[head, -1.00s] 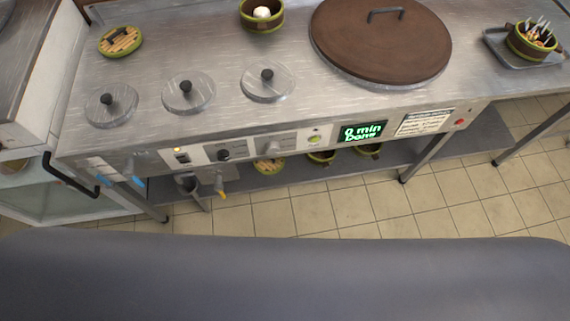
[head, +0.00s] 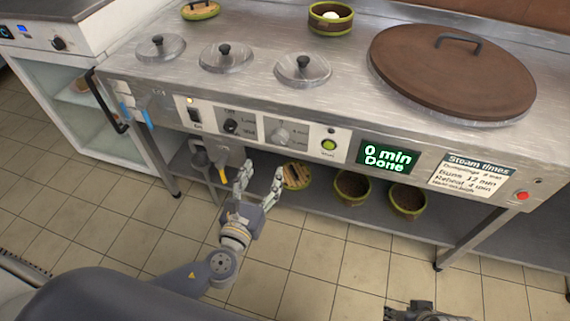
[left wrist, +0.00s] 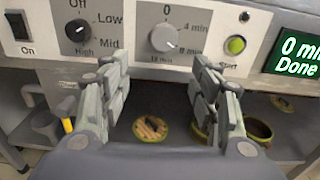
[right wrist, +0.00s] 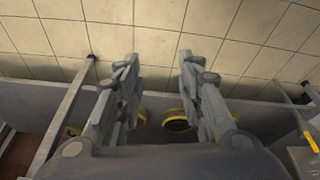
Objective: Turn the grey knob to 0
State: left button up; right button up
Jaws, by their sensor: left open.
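The grey knob (head: 281,133) is on the front panel of the steel steamer, right of a black knob (head: 232,126). In the left wrist view the grey knob (left wrist: 164,38) has 0 above it, and its mark seems to point lower right, toward 8 min. My left gripper (head: 259,178) is open and empty, below and in front of the panel. In the left wrist view its fingers (left wrist: 160,72) stand apart below the grey knob, not touching it. My right gripper (right wrist: 158,65) is open and empty, with shelf and floor beyond; only part of it shows at the head view's bottom edge.
A green button (head: 329,145) and a display (head: 387,156) reading "0 min Done" are right of the grey knob. A black switch (head: 195,115) is at left. A yellow-handled tap (head: 222,174) hangs below the panel. Baskets (head: 352,187) stand on the lower shelf.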

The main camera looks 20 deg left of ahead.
aim_at(279, 141)
pick_arm(q)
jog(key=shift+m, duration=0.3)
jog(key=w, duration=0.7)
jog(key=w+r+b, duration=0.1)
jog(key=w, duration=0.2)
jog(key=shift+w+d, duration=0.2)
jog(key=shift+d, duration=0.2)
pick_arm(e)
jog(key=v, duration=0.3)
jog(key=shift+d, duration=0.15)
pick_arm(q)
jog(key=shift+c, duration=0.6)
jog(key=c, duration=1)
